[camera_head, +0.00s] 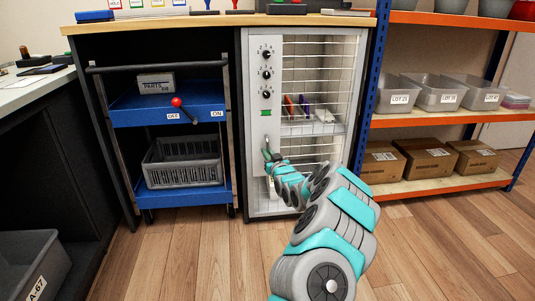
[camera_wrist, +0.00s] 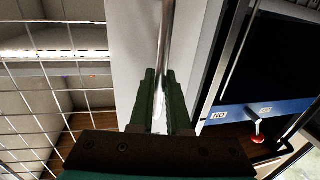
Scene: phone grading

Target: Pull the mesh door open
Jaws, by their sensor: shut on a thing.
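The mesh door (camera_head: 322,70) is a white wire grid across the front of a grey cabinet. It looks closed or nearly so. Its wires also show at the left of the wrist view (camera_wrist: 70,95). A slim upright metal handle bar (camera_wrist: 164,45) runs between the fingers of my gripper (camera_wrist: 158,80). My gripper is shut on this bar. In the head view my gripper (camera_head: 267,156) is at the cabinet's left side, below the knobs, and the bar is mostly hidden there. Several small coloured items (camera_head: 304,106) sit on a shelf behind the mesh.
A grey panel with knobs (camera_head: 266,72) and a green button borders the door's left. A blue cart (camera_head: 190,145) with a red-knobbed lever (camera_head: 178,103) stands close to the left. An orange-and-blue rack (camera_head: 435,118) stands right. The wooden floor (camera_head: 200,255) in front is clear.

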